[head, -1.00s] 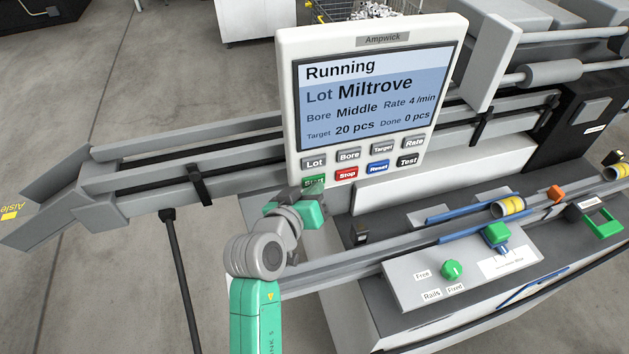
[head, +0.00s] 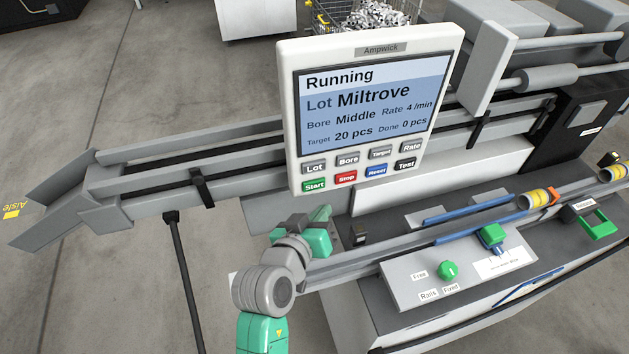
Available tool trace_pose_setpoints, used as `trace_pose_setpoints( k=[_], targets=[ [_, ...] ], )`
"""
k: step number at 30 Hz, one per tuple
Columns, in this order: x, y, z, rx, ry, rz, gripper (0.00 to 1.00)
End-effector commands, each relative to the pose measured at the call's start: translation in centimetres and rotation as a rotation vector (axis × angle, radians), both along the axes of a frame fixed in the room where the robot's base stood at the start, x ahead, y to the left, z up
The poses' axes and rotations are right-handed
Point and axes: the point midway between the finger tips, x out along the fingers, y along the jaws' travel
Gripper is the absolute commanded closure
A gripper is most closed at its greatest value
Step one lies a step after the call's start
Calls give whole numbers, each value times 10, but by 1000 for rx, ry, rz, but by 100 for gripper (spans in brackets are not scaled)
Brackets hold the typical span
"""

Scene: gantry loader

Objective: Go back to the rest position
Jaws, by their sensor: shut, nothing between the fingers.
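My gripper (head: 322,215) is at the end of my green and grey arm, just below the control panel (head: 288,120) and apart from its buttons. It is shut and holds nothing; its fingers are small and partly hidden by the wrist. The panel screen (head: 368,100) reads Running, Lot Miltrove, Bore Middle, Rate 4 /min, Target 20 pcs, Done 0 pcs. The green Start button (head: 314,185) is in full view, beside the red Stop button (head: 346,177).
A rail (head: 400,250) runs right of my wrist, with a yellow-banded roller (head: 539,198) on it. A plate with a green knob (head: 449,270) stands in front. A grey chute (head: 50,200) lies left. Open floor (head: 90,300) is at lower left.

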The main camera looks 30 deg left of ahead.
Motion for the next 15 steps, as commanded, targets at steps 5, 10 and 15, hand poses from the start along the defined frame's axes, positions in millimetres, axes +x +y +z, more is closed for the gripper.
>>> trace_pose_setpoints(
  k=[5, 10, 15],
  targets=[
    [-9, -8, 1, 1, 0, 0, 100],
    [-10, -9, 0, 0, 0, 0, 100],
    [-10, -9, 0, 0, 0, 0, 100]
  ],
)
